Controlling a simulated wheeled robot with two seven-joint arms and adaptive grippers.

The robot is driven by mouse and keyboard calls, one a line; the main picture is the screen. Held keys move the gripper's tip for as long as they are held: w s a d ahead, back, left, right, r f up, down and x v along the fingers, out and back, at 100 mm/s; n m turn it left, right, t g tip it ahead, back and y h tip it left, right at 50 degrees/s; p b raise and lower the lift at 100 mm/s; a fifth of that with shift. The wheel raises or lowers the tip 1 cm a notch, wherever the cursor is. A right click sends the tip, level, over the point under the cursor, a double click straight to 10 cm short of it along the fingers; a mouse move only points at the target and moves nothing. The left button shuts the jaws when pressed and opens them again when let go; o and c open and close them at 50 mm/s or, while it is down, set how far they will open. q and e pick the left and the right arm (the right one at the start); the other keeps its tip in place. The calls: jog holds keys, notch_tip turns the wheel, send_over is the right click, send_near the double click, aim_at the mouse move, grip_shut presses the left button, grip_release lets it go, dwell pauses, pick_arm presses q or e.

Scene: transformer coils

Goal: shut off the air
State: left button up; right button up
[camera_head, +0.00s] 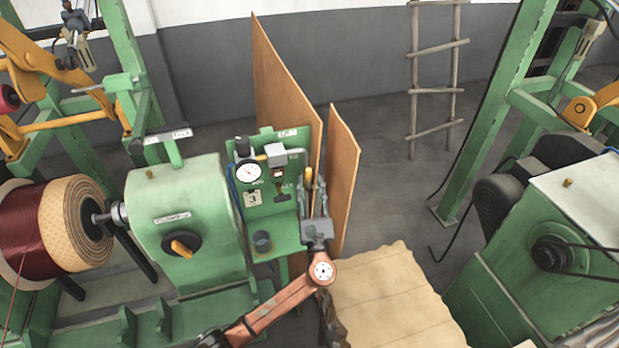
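A green air panel (263,213) stands upright at the middle, with a round white gauge (249,172) and a black-topped regulator (242,146). Right of the gauge is a grey-white box (277,154), with a small valve-like fitting (281,181) with a reddish part below it. Its handle position is too small to read. My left gripper (315,180) is just right of this fitting in the picture, pointing away from me. Its fingers look apart, with nothing clearly held; contact with the panel cannot be told. My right gripper is out of view.
Brown boards (342,180) stand behind and right of the panel. A green winding machine (185,225) with a copper coil (45,230) is at left. Another green machine (545,265) is at right. Tan sheeting (390,300) lies in front. A ladder (433,90) leans behind.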

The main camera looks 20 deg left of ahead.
pick_arm(q)
jog(key=shift+w+a+r, duration=0.2)
jog(key=shift+w+r, duration=0.05)
jog(key=shift+w, duration=0.25)
jog(key=shift+w+a+r, duration=0.1)
jog(key=shift+w+a, duration=0.15)
jog(key=shift+w, duration=0.1)
jog(key=c, duration=0.3)
grip_shut()
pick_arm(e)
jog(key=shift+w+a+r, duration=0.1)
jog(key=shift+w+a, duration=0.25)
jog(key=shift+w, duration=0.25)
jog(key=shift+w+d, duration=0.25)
